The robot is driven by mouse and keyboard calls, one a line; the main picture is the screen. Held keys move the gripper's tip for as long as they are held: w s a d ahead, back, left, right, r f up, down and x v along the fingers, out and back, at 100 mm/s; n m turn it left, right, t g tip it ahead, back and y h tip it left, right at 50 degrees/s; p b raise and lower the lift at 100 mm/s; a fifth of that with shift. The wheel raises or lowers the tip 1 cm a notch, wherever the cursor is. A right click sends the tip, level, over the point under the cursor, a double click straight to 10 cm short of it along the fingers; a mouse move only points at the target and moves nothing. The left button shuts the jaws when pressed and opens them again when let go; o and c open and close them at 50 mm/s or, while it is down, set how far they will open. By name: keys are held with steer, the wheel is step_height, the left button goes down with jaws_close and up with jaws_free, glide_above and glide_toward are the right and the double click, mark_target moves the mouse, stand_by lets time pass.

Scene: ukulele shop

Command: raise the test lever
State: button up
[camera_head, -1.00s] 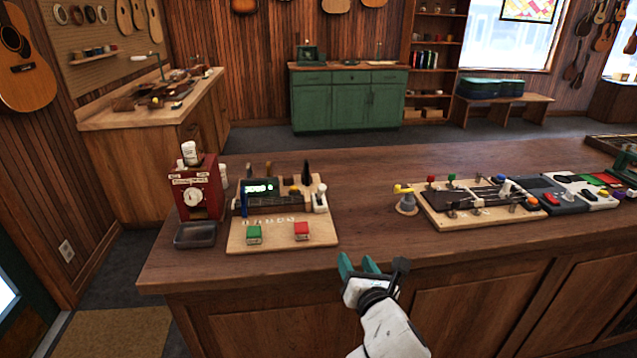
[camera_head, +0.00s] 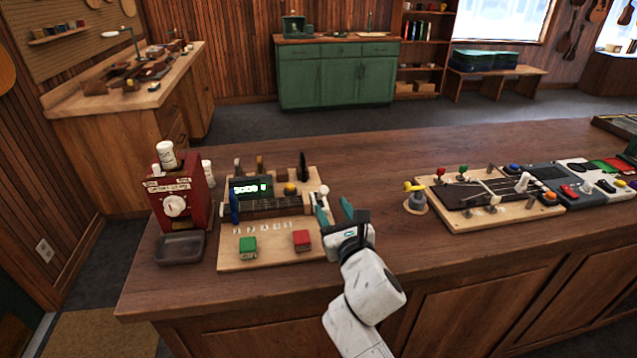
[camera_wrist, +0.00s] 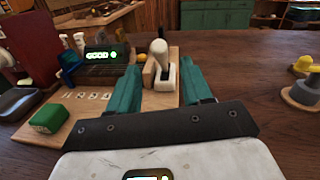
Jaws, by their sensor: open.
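A white-knobbed lever (camera_head: 324,190) stands at the right edge of a pale wooden test board (camera_head: 265,262). In the wrist view the lever (camera_wrist: 158,48) rises from a cream slotted base (camera_wrist: 149,78), and its white knob is at the top. My gripper (camera_head: 334,207) is open and empty, with teal fingers at the board's right side. In the wrist view the lever shows in the gap between my fingertips (camera_wrist: 160,76); whether the fingers touch it I cannot tell. A lit display (camera_head: 250,188) on the board reads GOOD in the wrist view.
The board also carries a green block (camera_head: 247,246) and a red block (camera_head: 301,240). A red box with a dial (camera_head: 180,204) and a grey tray (camera_head: 180,250) stand to its left. A yellow-topped stand (camera_head: 416,200) and another board (camera_head: 485,215) are to the right, with bare counter between.

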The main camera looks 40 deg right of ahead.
mark_target(321, 194)
steer(key=x, duration=0.9)
steer(key=shift+w+d, duration=0.2)
steer(key=shift+w, duration=0.05)
steer(key=shift+c, duration=0.2)
jaws_close()
